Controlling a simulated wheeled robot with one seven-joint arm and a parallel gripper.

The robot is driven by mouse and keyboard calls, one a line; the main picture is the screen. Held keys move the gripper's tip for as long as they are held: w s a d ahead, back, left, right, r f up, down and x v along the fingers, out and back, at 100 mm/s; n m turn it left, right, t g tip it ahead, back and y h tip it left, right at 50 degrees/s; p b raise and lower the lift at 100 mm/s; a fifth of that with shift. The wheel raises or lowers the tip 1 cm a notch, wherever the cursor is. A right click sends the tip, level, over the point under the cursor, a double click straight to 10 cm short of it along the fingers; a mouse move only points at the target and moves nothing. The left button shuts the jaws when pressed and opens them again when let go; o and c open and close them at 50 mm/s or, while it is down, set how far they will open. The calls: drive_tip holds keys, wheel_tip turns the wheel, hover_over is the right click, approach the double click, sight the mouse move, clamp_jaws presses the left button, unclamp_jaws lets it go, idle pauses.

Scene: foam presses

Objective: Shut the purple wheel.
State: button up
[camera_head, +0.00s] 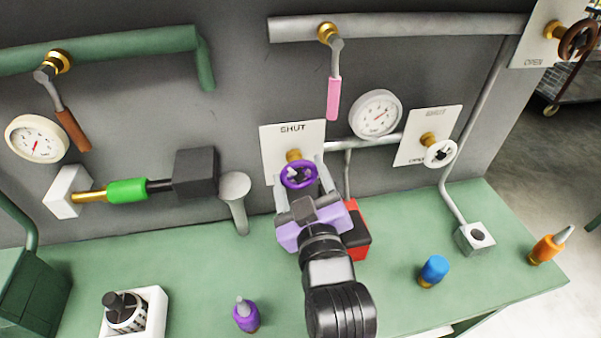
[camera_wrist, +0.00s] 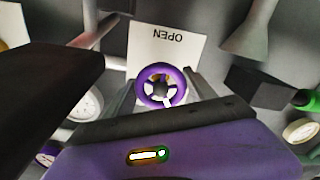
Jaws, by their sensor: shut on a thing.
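The purple wheel (camera_head: 299,175) sits on a brass stem in front of a white plate (camera_head: 311,136). SHUT reads along the plate's top edge in the head view. In the wrist view the plate appears upside down with OPEN on it, behind the purple wheel (camera_wrist: 161,87). A pale mark shows on the wheel's hub or spokes. My gripper (camera_head: 298,182) has a purple-grey body and reaches the wheel from the front. Its two grey fingers stand on opposite sides of the rim, shut on it. The lower plate is hidden in the head view.
A white wheel (camera_head: 440,153) on another plate and a gauge (camera_head: 375,114) are to the right. A grey funnel-like post (camera_head: 235,195) stands left of my gripper. A red box (camera_head: 357,236) is close beside it. Purple (camera_head: 246,316) and blue (camera_head: 434,270) bottles stand on the green bench.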

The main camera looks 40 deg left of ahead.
drive_tip(key=shift+m+p, duration=0.55)
drive_tip(key=shift+m, duration=1.35)
drive_tip(key=o, duration=1.4)
drive_tip(key=shift+s, duration=0.1)
drive_tip(key=shift+b+v, duration=0.8)
drive_tip(key=shift+v, duration=3.05)
